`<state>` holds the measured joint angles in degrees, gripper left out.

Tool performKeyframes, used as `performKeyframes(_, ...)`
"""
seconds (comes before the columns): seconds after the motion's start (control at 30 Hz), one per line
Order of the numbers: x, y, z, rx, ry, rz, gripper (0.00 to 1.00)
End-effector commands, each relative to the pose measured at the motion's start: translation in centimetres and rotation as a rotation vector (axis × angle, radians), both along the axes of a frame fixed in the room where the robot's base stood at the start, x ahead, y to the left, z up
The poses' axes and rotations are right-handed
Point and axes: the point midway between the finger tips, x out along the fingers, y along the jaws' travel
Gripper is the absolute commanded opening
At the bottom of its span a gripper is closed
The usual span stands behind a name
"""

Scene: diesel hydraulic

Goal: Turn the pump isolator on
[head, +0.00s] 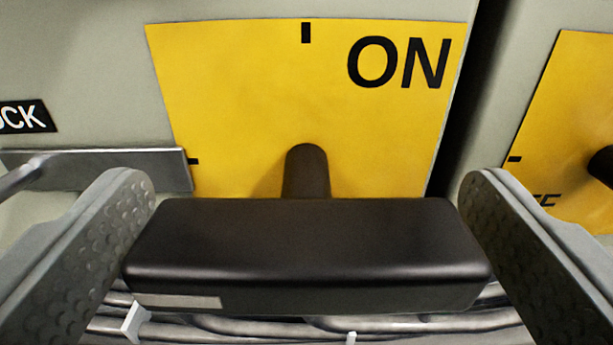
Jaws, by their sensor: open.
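The pump isolator is a dark bar handle (305,240) in front of a yellow plate (235,90). The bar lies level, with a pale stripe (180,300) at its left end. A dark rounded stub (306,172) shows behind the bar's middle. The plate reads ON at upper right, with a black tick (306,33) at top centre and another (194,161) at left. My gripper (305,195) is open, one finger beside each end of the bar. Whether either finger touches it is unclear. The plate's lower part is hidden behind the bar.
A grey metal strip (120,170) and a rod (22,174) lie at left, close to my left finger. A second yellow plate (575,110) with a dark knob (602,165) is at right, past a dark gap. Cables (270,325) run below the bar.

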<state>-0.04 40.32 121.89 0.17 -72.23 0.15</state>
Motion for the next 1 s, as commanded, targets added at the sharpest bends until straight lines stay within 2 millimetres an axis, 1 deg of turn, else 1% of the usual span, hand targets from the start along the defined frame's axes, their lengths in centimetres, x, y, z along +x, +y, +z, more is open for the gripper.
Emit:
performKeyframes(0.23, 0.07, 0.00, -0.01, 0.000, 0.000, 0.000, 0.95)
performKeyframes(0.27, 0.07, 0.00, -0.01, 0.000, 0.000, 0.000, 0.91)
performKeyframes(0.3, 0.07, 0.00, -0.01, 0.000, 0.000, 0.000, 0.83)
performKeyframes(0.47, 0.06, 0.00, -0.01, 0.000, 0.000, 0.000, 0.51)
performKeyframes(0.5, 0.06, 0.00, -0.01, 0.000, 0.000, 0.000, 0.50)
performKeyframes(0.77, 0.05, 0.00, -0.02, 0.026, 0.000, 0.000, 0.50)
performKeyframes(1.0, 0.05, 0.00, -0.02, 0.146, 0.000, 0.000, 0.50)
